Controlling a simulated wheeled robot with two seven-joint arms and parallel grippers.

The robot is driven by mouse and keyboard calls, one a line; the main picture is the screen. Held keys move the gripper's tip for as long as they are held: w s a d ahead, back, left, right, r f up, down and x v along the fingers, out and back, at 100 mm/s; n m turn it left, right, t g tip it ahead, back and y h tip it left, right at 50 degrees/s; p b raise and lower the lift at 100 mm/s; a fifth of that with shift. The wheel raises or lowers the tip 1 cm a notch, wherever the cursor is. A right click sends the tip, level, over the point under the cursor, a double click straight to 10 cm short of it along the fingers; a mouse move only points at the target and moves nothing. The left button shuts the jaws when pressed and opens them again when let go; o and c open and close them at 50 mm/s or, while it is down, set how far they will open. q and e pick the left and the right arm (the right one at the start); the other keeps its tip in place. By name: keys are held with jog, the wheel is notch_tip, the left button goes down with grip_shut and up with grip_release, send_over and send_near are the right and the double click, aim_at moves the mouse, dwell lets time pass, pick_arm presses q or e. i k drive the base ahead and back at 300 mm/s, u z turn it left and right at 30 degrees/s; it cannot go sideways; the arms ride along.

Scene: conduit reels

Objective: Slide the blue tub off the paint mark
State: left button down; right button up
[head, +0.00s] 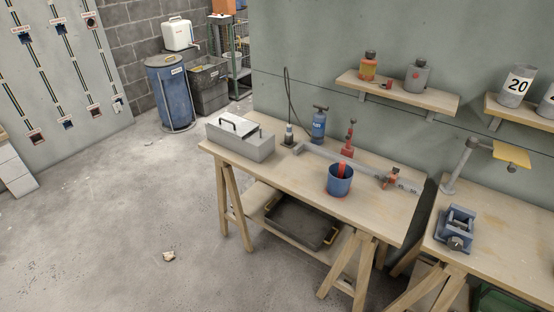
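A small open blue tub (339,187) stands upright on the near side of the wooden workbench (284,178), right of its middle. A red upright piece (342,169) shows at its mouth; I cannot tell whether it is inside or behind. A larger blue drum (172,100) stands on the floor at the back left, by the wall. Neither of my grippers is in view.
A black tray (292,222) is on the lower shelf. The floor at left is mostly clear.

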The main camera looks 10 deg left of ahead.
aim_at(336, 187)
jog(key=u, duration=0.25)
jog(key=i, duration=1.35)
jog(key=z, duration=0.35)
